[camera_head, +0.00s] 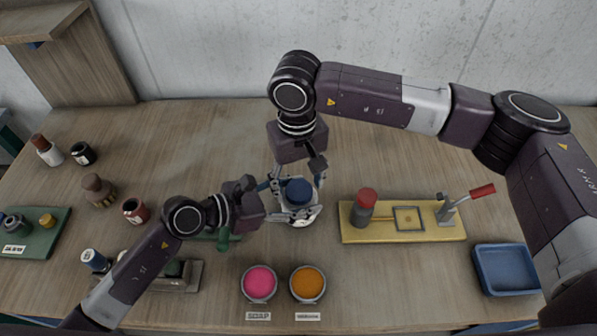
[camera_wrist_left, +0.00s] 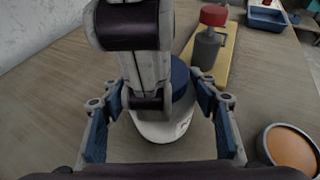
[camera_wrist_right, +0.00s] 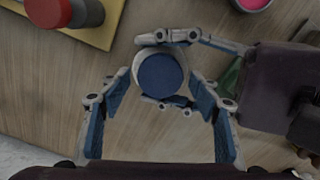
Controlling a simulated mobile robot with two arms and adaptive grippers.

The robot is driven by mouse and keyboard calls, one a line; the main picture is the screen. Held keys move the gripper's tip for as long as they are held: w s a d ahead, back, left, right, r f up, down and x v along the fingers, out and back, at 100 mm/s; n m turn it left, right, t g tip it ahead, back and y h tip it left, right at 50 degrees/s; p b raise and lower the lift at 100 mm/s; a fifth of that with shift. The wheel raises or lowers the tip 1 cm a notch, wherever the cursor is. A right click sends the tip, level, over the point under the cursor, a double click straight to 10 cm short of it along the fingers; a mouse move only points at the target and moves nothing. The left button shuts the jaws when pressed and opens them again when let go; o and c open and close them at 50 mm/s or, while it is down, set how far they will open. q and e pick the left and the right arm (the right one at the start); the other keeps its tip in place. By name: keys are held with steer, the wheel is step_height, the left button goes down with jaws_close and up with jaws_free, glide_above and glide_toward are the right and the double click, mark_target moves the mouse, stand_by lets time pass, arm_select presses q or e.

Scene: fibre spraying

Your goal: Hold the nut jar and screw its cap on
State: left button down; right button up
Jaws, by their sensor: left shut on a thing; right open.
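The nut jar (camera_head: 304,214) is a white jar standing on the table in the middle. Its blue cap (camera_head: 298,191) sits on its top; I cannot tell how tight it is. My left gripper (camera_head: 296,208) comes in from the left and is shut around the white jar body (camera_wrist_left: 160,130). My right gripper (camera_head: 297,182) comes down from above, open, with its fingers on either side of the blue cap (camera_wrist_right: 160,75). In the right wrist view the right fingers (camera_wrist_right: 158,108) stand apart from the cap. In the left wrist view my right arm hides part of the cap.
Right of the jar is a yellow board (camera_head: 385,233) with a red-topped grey bottle (camera_head: 364,206) and a red-handled lever (camera_head: 466,202). Pink (camera_head: 260,283) and orange (camera_head: 307,284) bowls stand in front. A blue tray (camera_head: 506,270) lies at right. Several small jars stand at left.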

steer(key=shift+f, duration=0.35)
steer(key=shift+c, duration=0.7)
steer(key=c, duration=1.1)
steer(key=m, duration=0.6)
steer(key=o, duration=1.3)
steer(key=shift+r, duration=0.15)
